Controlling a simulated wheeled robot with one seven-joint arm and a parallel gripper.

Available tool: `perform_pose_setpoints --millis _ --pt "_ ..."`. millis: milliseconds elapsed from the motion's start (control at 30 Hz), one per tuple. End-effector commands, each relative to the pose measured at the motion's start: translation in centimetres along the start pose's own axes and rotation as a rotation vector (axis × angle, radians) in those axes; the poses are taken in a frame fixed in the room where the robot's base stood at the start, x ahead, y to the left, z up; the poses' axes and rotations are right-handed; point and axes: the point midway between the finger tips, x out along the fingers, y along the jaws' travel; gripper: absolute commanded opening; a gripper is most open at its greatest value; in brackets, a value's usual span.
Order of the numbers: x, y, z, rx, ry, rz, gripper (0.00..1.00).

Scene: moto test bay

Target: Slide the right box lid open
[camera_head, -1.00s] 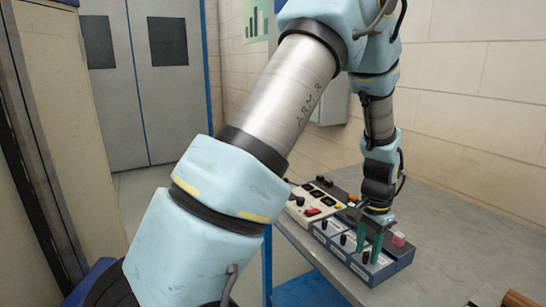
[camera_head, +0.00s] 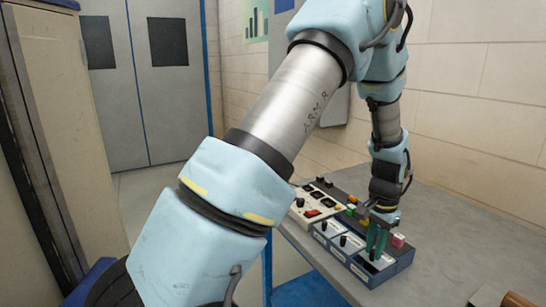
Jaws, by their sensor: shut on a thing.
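A blue box (camera_head: 402,265) with several grey lids and dark knobs stands on the table. Its right lid (camera_head: 384,263) is at the right end of the row, and a dark knob on it shows between or just below my fingers. My gripper (camera_head: 376,250) points down with green fingers, shut on the right lid's knob. The fingers hide part of the knob and lid. The left lid's knob (camera_head: 324,226) and middle lid's knob (camera_head: 343,240) stand free.
A pale control panel (camera_head: 312,206) with a red switch lies left of and behind the box. Small yellow and green pieces (camera_head: 351,209) show behind the lids. The grey table (camera_head: 455,235) is clear to the right.

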Motion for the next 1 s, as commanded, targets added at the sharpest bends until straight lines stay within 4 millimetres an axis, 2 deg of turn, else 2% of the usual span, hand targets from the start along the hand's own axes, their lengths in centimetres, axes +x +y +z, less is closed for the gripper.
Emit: perform_pose_setpoints --millis 533,900,933,1000 --pt "0.0 0.0 -3.7 0.001 0.001 0.0 0.0" --pt "-0.1 0.0 -4.2 0.001 0.003 -0.001 0.0" --pt "-0.1 0.0 -4.2 0.001 0.004 -0.001 0.24" --pt "-0.1 0.0 -4.2 0.001 0.004 -0.001 0.32"
